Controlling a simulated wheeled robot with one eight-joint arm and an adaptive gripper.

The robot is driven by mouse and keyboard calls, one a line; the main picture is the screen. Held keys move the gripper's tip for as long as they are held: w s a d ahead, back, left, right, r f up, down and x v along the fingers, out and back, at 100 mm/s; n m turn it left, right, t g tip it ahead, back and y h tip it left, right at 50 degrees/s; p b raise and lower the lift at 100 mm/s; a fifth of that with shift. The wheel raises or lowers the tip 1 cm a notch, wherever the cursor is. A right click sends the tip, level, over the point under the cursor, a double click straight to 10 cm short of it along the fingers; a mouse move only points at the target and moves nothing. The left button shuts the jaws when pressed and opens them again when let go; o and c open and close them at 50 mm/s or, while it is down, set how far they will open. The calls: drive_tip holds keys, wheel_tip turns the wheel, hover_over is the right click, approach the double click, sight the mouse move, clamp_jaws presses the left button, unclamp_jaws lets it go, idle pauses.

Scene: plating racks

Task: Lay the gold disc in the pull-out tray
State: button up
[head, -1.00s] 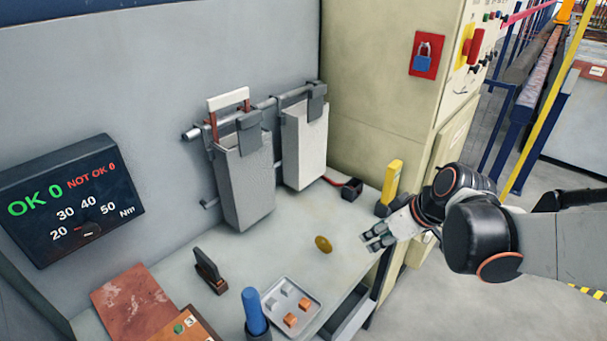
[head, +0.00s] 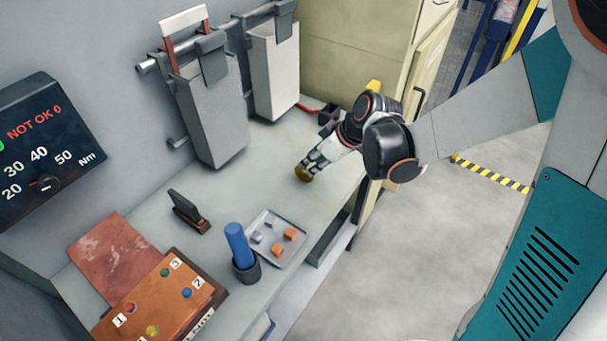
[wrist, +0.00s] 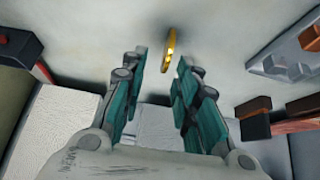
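The gold disc (head: 302,174) is on the grey bench top, at the tips of my gripper (head: 309,167) in the head view. In the wrist view the disc (wrist: 169,50) looks narrow and lies in line with the gap between the fingers. My gripper (wrist: 162,60) is open there, with clear space on both sides of the disc and no visible grip on it. What looks like the pull-out tray (head: 328,241) shows under the bench's front edge; its inside is mostly hidden.
A blue-handled tool stands in a dark cup (head: 246,272). Tall grey containers (head: 213,120) hang from a rail at the wall. A dark-handled brush (head: 188,212) and an orange button box (head: 160,305) are left.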

sight(304, 174)
drive_tip(key=x, duration=0.1)
drive_tip(key=b+x, duration=0.2)
drive_tip(key=x, duration=0.1)
drive_tip(key=shift+s+a, duration=0.25)
drive_tip(key=shift+a, duration=0.05)
drive_tip(key=shift+w+a+f, duration=0.2)
drive_tip(key=shift+f, duration=0.25)
drive_tip(key=shift+r, duration=0.1)
drive_tip(key=shift+c, duration=0.3)
clamp_jaws()
